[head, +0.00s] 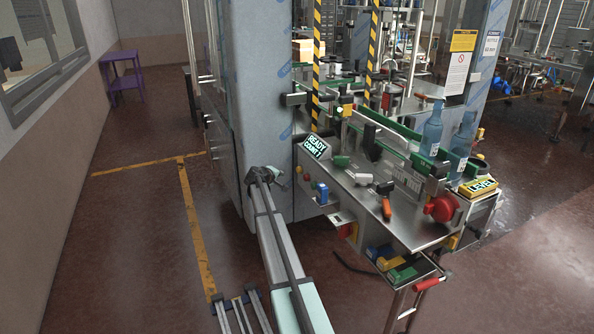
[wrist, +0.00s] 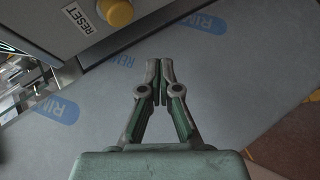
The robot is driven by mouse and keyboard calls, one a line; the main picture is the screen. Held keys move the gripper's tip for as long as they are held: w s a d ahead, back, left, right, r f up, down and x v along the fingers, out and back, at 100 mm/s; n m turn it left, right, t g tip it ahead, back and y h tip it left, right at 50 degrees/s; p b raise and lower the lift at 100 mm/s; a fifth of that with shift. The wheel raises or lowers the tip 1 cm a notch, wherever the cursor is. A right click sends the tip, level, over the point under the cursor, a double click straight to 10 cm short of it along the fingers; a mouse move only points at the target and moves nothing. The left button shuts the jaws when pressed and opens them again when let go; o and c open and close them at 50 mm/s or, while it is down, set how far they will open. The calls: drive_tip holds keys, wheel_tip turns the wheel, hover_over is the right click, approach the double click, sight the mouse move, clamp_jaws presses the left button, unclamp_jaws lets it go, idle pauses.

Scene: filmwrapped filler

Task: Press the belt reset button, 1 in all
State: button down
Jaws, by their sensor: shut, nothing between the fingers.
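The yellow-orange reset button (wrist: 117,12) is at the top of the wrist view, on a grey panel next to a white RESET label (wrist: 80,17). My gripper (wrist: 159,63) is shut and empty, its fingertips pointing up the picture. The fingertips are below and right of the button in that view, apart from it. In the head view my gripper (head: 283,177) is small, just left of the machine's end panel. Small coloured controls sit on that panel, but I cannot tell there which is the reset button.
The machine table (head: 350,197) carries an orange-handled tool (head: 386,203), a red knob (head: 441,208) and a black READY sign (head: 315,146). Blue bottles (head: 432,130) stand on the conveyor. A large film-wrapped column (head: 262,110) stands behind my gripper. The floor at left is open.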

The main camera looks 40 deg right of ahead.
sight(299, 170)
drive_tip(key=shift+s+d, duration=0.2)
drive_tip(key=shift+d, duration=0.55)
drive_tip(key=shift+s+d, duration=0.2)
drive_tip(key=shift+d, duration=0.6)
drive_tip(key=shift+s+d, duration=0.2)
drive_tip(key=shift+d, duration=0.55)
drive_tip(key=shift+d, duration=0.2)
drive_tip(key=shift+s+d, duration=0.15)
drive_tip(key=shift+d, duration=0.1)
drive_tip(key=shift+s+d+b, duration=0.2)
drive_tip(key=shift+d+b, duration=0.15)
drive_tip(key=shift+d, duration=0.5)
idle(0.8)
drive_tip(key=shift+a, duration=0.2)
drive_tip(key=shift+w+a+b, duration=0.15)
drive_tip(key=shift+a+b, duration=0.15)
drive_tip(key=shift+a, duration=0.25)
drive_tip(key=shift+w+a+b, duration=0.15)
drive_tip(key=shift+a+b, duration=0.1)
drive_tip(key=shift+a, duration=0.25)
